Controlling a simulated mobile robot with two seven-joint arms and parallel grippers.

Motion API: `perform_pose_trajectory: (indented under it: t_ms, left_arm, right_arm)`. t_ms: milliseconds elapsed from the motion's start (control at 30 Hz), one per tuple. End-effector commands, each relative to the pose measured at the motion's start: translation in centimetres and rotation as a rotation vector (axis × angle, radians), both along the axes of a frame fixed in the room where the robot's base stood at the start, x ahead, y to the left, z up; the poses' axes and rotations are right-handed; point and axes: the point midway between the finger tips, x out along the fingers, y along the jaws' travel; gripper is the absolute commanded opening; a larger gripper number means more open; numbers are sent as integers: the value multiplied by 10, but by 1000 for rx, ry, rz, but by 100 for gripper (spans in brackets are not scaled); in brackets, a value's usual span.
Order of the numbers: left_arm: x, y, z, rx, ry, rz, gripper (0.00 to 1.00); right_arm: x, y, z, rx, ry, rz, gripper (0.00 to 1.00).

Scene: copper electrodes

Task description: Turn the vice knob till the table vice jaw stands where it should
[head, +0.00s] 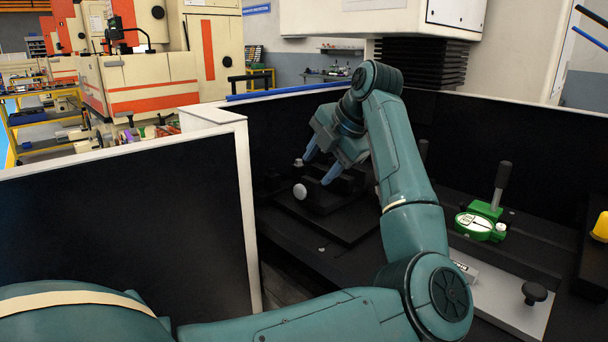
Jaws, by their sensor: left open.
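The black table vice (325,203) sits on a dark base inside the machine enclosure, near the middle of the head view. A pale round knob (300,191) shows at its front left, and a smaller pale piece (298,163) lies behind it. My left gripper (317,170) is open, with its two blue-grey fingers pointing down and left just above the knob. I see no contact between fingers and knob. The jaw's exact position is hard to tell in the dark, and my gripper hides part of the vice.
A green gauge (480,222) with a white dial and a black lever stands to the right. A grey plate with a black knob (535,293) lies in front of it. A yellow object (600,227) is at the right edge. Dark enclosure walls (120,230) with pale edges surround the work area.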

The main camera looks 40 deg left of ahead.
Motion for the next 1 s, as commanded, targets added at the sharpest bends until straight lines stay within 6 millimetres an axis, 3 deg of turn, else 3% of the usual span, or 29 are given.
perform_pose_trajectory:
  t_ms: [567,700,1000]
  left_arm:
    - [3,41,-61,5,2,5,47]
    - [3,42,-58,5,1,3,47]
    - [3,45,-64,4,1,5,47]
  right_arm:
    - [-2,-4,-3,-3,-40,-8,36]
    - [-4,-5,5,-3,-47,-13,36]
    - [-4,-6,4,-4,-48,-13,36]
